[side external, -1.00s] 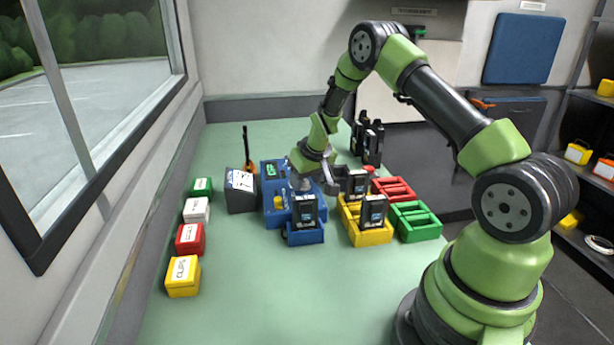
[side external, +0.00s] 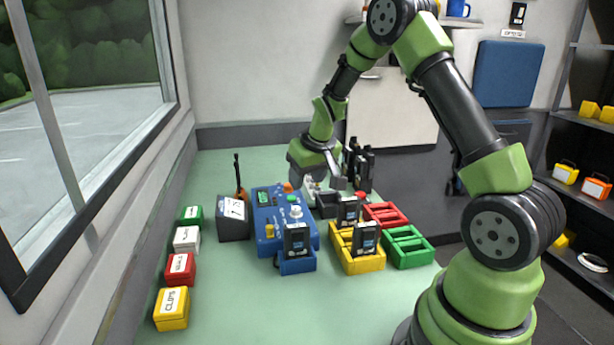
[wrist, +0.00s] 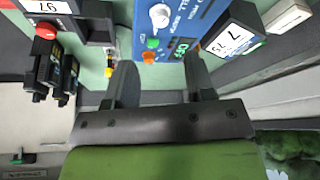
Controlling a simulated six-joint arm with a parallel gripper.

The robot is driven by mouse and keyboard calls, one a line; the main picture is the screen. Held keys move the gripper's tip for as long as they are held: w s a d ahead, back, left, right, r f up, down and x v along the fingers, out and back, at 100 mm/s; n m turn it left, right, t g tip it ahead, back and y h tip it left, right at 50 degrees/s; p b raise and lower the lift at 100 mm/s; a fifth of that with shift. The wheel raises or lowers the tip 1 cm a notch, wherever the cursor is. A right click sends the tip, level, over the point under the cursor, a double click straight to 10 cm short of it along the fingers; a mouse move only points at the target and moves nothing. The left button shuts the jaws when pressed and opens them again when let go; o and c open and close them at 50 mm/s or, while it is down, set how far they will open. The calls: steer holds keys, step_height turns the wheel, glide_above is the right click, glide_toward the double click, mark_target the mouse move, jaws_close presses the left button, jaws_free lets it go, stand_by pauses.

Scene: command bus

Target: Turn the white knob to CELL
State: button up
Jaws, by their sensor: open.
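The white knob (side external: 295,212) sits on the top face of the blue device (side external: 265,230), right of its small green display (side external: 264,197). It also shows at the top of the wrist view (wrist: 160,14), uncovered and apart from my fingers. Small lettering is printed near it; I cannot tell which mark the knob points to. My gripper (side external: 323,180) is behind and to the right of the knob in the side view, above the far part of the table. Its two fingers (wrist: 162,82) are apart with nothing between them, and the blue device lies beyond the fingertips.
A dark box with a label (side external: 233,218) stands left of the device. A blue holder with a radio (side external: 296,262) is at its front. Yellow (side external: 358,262), red (side external: 385,214) and green (side external: 408,247) trays stand to the right. The front table is clear.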

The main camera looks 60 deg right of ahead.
steer(key=n+g+y, duration=0.1)
steer(key=n+g, duration=0.3)
glide_above(296, 208)
steer(key=shift+y, duration=0.3)
step_height(296, 208, down, 9)
steer(key=shift+f, duration=0.2)
jaws_close()
stand_by(0.3)
